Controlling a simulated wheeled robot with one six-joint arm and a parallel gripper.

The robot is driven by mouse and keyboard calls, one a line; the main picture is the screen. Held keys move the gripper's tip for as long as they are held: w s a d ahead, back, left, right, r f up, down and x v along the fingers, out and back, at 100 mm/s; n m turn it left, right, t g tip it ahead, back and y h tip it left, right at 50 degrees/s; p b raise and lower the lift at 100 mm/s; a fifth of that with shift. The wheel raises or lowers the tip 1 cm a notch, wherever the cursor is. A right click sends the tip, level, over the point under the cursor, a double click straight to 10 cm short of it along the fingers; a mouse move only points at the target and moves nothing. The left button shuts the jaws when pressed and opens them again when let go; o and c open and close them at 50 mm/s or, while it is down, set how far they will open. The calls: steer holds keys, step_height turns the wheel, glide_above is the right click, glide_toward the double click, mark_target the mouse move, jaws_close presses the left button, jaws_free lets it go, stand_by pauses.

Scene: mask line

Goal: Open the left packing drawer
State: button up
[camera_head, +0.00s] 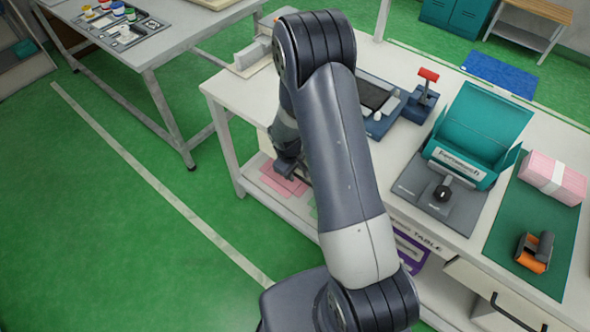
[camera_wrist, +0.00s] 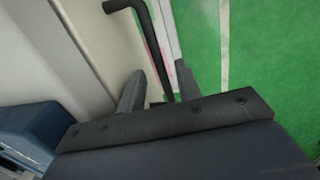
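The left packing drawer shows in the wrist view as a pale front (camera_wrist: 95,50) with a dark bar handle (camera_wrist: 150,45). My gripper (camera_wrist: 158,88) is open. Its two fingers lie on either side of the handle's lower part, with visible gaps, so it does not appear to grip it. In the head view my gripper (camera_head: 290,168) is at the front of the packing table, left of my arm. My arm hides the left drawer's front and handle there. Whether the drawer is shut cannot be told.
The white packing table (camera_head: 235,92) carries a teal machine (camera_head: 485,125), a red-handled press (camera_head: 425,90) and an orange tape dispenser (camera_head: 535,252). Another drawer handle (camera_head: 515,312) shows at lower right. Pink sheets (camera_head: 283,182) lie on the lower shelf. Green floor (camera_head: 110,210) is clear at left.

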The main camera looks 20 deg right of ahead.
steer(key=shift+f, duration=0.2)
steer(key=shift+c, duration=0.5)
jaws_close()
